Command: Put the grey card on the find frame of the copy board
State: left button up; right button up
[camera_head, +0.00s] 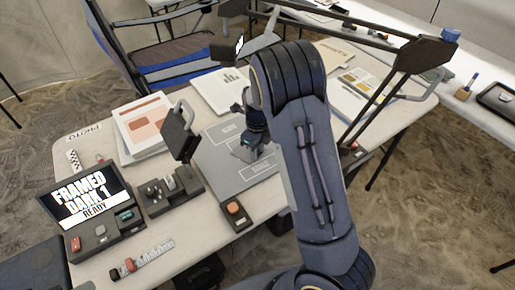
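The copy board (222,178) is a flat grey board on the table, with white outlined frames and small lettering too small to read. My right arm reaches over it from the lower right. My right gripper (249,151) points down at the board's middle, low over it or touching. Its fingers are small and dark and partly hidden by my arm, so I cannot tell whether they are open or shut. I cannot make out the grey card apart from the gripper and the grey board. My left gripper is not in view.
A screen (83,197) reading "FRAMED DARK 1 READY" stands at the left. A tray of small items (158,197) and an orange-button box (235,211) stand beside the board. A scale bar (149,257) lies in front. Papers (143,126) lie behind. A dark lamp arm (335,29) spans the back.

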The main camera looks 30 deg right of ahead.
jog(key=shift+o, duration=1.4)
notch_tip(320, 180, up, 7)
jog(key=shift+r+p, duration=0.15)
jog(key=shift+p, duration=0.25)
jog(key=s+a+r+n+t+y, duration=0.1)
jog(key=s+a+r+n+t, duration=0.1)
jog(key=s+n, duration=0.6)
jog(key=s+a+r+n+t+y+p, duration=0.1)
jog(key=s+a+r+n, duration=0.3)
jog(key=s+n, duration=0.5)
jog(key=s+a+r+n+t+y+p, duration=0.1)
jog(key=s+a+r+n+t, duration=0.1)
jog(key=s+r+n, duration=0.4)
jog(key=shift+s+a+r+n+t+y, duration=0.4)
jog(key=shift+s+n, duration=1.25)
jog(key=shift+n, duration=1.35)
